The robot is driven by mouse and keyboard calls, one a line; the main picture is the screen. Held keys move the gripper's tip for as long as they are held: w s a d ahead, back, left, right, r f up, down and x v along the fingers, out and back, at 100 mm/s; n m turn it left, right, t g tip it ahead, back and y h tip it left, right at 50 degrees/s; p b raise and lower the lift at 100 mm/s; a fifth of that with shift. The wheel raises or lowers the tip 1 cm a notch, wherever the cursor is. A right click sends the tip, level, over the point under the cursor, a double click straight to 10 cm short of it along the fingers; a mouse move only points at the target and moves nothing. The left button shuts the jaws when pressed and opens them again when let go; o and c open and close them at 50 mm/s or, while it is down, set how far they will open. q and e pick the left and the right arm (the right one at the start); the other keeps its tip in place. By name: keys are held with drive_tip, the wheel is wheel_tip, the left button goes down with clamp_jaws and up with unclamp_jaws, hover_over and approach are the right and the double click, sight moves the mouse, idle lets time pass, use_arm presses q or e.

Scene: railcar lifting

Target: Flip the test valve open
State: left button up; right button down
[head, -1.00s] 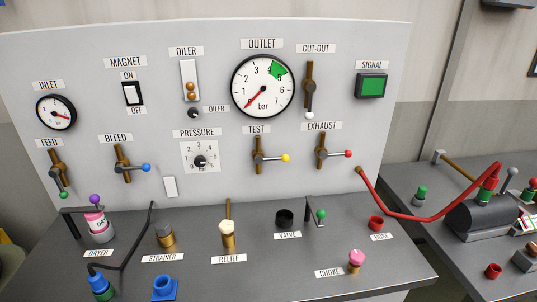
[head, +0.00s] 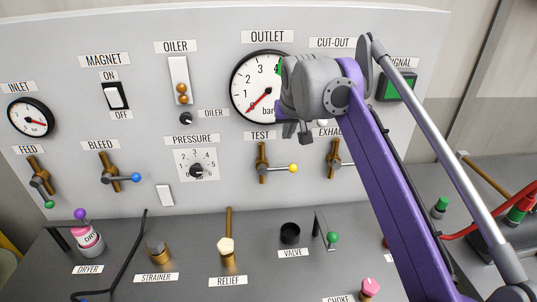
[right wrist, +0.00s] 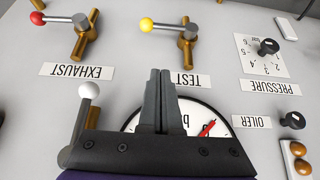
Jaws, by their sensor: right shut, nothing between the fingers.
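The test valve (head: 263,164) is a brass body on the upright panel, below the TEST label. Its lever points right, crosswise to the body, and ends in a yellow knob (head: 293,168). In the right wrist view, which is upside down, the yellow knob (right wrist: 147,25) lies left of the brass body (right wrist: 187,30). My right gripper (head: 297,137) is in front of the panel, just above the test lever and apart from it. In the right wrist view its fingers (right wrist: 160,75) are together and empty, pointing toward the TEST label. My left gripper is out of view.
The exhaust valve (head: 334,160) is close on the right, partly hidden by my arm. The outlet gauge (head: 252,90) is behind my gripper. The cut-out lever's white knob (right wrist: 89,91) is close beside my fingers. The panel below the test valve is clear.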

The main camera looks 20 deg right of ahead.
hover_over(283, 169)
wheel_tip(283, 169, down, 8)
drive_tip(key=shift+w+f+b, duration=0.1)
drive_tip(key=shift+b, duration=0.2)
wheel_tip(283, 169, down, 3)
drive_tip(key=shift+r, duration=0.2)
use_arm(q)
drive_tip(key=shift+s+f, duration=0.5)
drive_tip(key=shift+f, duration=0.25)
use_arm(e)
drive_tip(key=shift+s+f, duration=0.35)
drive_tip(key=shift+f, duration=0.3)
